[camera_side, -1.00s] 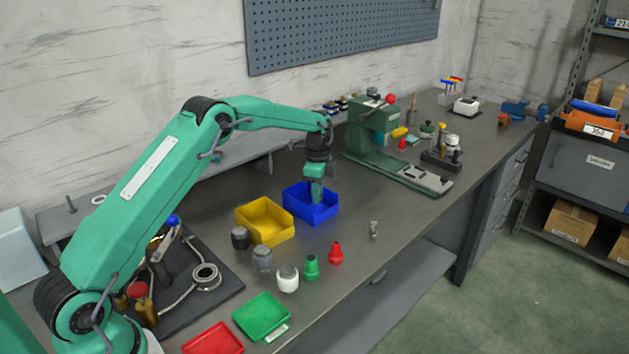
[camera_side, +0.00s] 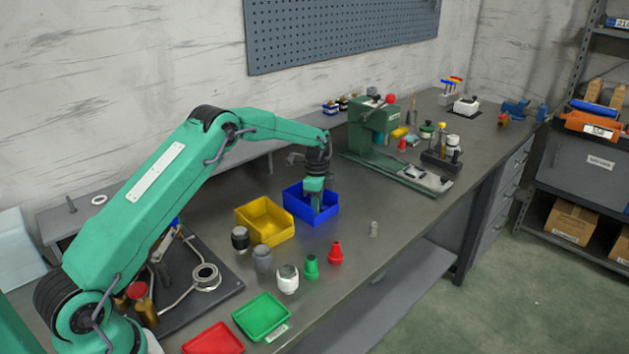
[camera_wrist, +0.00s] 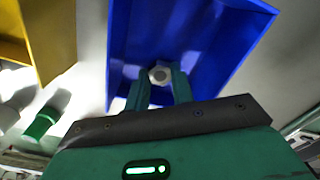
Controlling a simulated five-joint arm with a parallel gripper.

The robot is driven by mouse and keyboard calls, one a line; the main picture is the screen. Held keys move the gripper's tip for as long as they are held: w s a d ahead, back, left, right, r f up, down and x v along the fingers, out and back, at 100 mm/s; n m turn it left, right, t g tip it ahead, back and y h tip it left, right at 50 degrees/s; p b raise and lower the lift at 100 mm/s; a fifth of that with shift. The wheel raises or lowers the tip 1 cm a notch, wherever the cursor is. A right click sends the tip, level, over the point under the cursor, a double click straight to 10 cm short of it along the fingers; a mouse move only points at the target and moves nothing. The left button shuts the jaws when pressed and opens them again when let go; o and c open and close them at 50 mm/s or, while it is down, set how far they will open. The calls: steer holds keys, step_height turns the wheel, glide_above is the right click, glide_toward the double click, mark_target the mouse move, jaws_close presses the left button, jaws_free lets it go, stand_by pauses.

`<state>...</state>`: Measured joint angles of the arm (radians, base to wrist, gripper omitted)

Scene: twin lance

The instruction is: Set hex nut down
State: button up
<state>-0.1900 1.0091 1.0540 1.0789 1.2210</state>
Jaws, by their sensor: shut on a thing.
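My gripper (camera_side: 317,207) is low inside the blue bin (camera_side: 296,209) in the side view, pointing down. In the wrist view my gripper's two fingers (camera_wrist: 159,88) are shut on the hex nut (camera_wrist: 159,75), a small grey nut with a dark hole. The nut is over the floor of the blue bin (camera_wrist: 215,45); I cannot tell whether it touches the floor. In the side view the nut is hidden by the bin wall and my fingers.
A yellow bin (camera_side: 262,222) stands just left of the blue one. Several small coloured parts, such as a red one (camera_side: 335,253), stand in front. A green press (camera_side: 375,130) stands to the right. Green (camera_side: 262,316) and red (camera_side: 213,340) trays lie near the front edge.

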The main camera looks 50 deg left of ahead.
steer(key=shift+f, duration=0.1)
steer(key=o, duration=1)
steer(key=shift+c, duration=0.2)
step_height(320, 180, up, 12)
steer(key=shift+r, duration=0.25)
stand_by(0.3)
